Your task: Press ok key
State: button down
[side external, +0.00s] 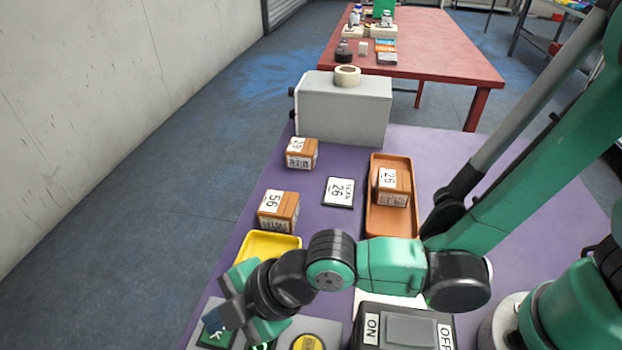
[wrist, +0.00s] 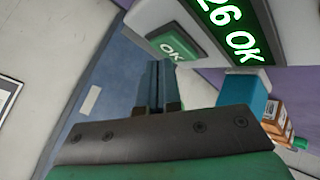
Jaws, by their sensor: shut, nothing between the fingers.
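The green OK key (wrist: 172,46) sits on a light grey panel in the wrist view, beside a lit display (wrist: 232,30) reading "26 OK". The key also shows partly at the lower left of the side view (side external: 214,338). My gripper (wrist: 156,66) is shut and empty. Its fingertips are close to the lower left edge of the key in the wrist view; I cannot tell whether they touch it. In the side view my gripper is above the panel and covers part of it.
A yellow tray (side external: 268,243), an ON/OFF switch box (side external: 408,328) and a yellow round button (side external: 308,342) are nearby. Boxes (side external: 278,210) (side external: 302,153), a "26" card (side external: 339,192) and an orange tray (side external: 377,220) holding a "26" box (side external: 392,188) lie behind.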

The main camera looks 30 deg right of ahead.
jog(key=shift+f, duration=0.45)
dwell(0.4)
jog(key=shift+r, duration=0.9)
jog(key=shift+r, duration=2.5)
